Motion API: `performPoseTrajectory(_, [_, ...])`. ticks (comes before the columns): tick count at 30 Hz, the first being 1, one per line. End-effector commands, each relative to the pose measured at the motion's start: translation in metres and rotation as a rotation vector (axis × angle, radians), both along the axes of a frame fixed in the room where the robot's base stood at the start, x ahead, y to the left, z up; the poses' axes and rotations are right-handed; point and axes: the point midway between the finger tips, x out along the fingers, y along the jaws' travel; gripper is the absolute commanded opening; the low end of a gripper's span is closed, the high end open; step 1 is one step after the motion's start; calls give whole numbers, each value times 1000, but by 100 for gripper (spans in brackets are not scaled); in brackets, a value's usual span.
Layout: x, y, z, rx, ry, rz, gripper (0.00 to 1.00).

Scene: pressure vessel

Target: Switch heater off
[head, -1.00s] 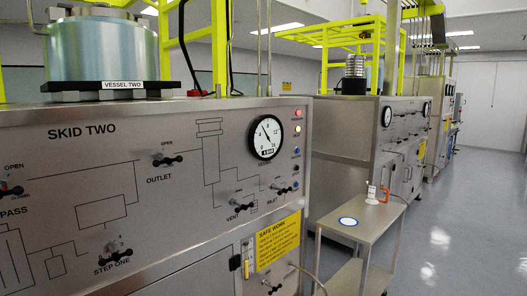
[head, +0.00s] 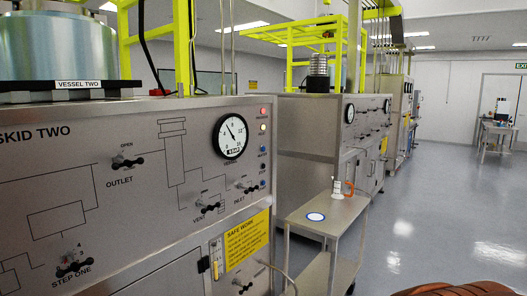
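The steel panel marked SKID TWO (head: 60,190) fills the left of the head view. A column of small round indicators or buttons runs down its right edge: a red one (head: 263,111) at the top, an orange-white one (head: 263,128) below it, then several dark or blue ones (head: 262,151). Their small labels are too blurred to read, so I cannot tell which one, if any, is the heater switch. My gripper is not in view.
Grey floor (head: 430,220) is open to the right. A brown-orange curved surface (head: 455,290), unclear, shows at the bottom right.

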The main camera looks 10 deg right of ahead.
Motion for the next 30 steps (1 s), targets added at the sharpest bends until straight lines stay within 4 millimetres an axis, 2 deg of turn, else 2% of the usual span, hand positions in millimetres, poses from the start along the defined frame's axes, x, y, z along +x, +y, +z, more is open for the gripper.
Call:
performPoseTrajectory(1, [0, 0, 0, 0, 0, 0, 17])
performPoseTrajectory(6, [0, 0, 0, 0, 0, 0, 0])
performPoseTrajectory(30, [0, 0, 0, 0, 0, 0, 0])
